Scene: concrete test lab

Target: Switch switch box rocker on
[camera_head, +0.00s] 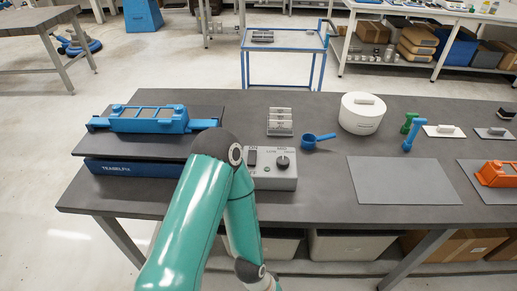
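The switch box (274,180) is a small grey box near the front edge of the dark table, left of the middle. On its top are a black rocker (252,158) at the left and a round black knob (282,162) at the right. The rocker is too small to tell which way it is tipped. One teal arm of mine comes in from the bottom left, bends just left of the box and runs down in front of the table, covering part of the box's left side. Neither of my grippers shows.
A blue-based device with a dark top plate (113,145) and blue clamp frame (150,119) stands left of the box. Behind it are grey blocks (279,122), a blue scoop (318,139) and a white lidded pot (362,113). A grey mat (403,182) lies to the right.

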